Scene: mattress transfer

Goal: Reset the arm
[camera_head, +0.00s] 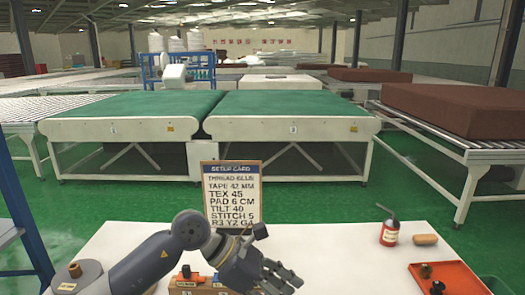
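My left arm comes in from the lower left and reaches across the white table (330,255). My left gripper (287,279) is over the near middle of the table, pointing to the lower right. Its dark fingers look spread apart, with nothing seen between them, though the bottom edge of the picture cuts close to them. My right arm and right gripper are not in view.
Behind my arm stands a setup card (232,190). A wooden block with small coloured parts (190,283) is partly hidden by the arm. Green-topped conveyors (290,112) stand beyond.

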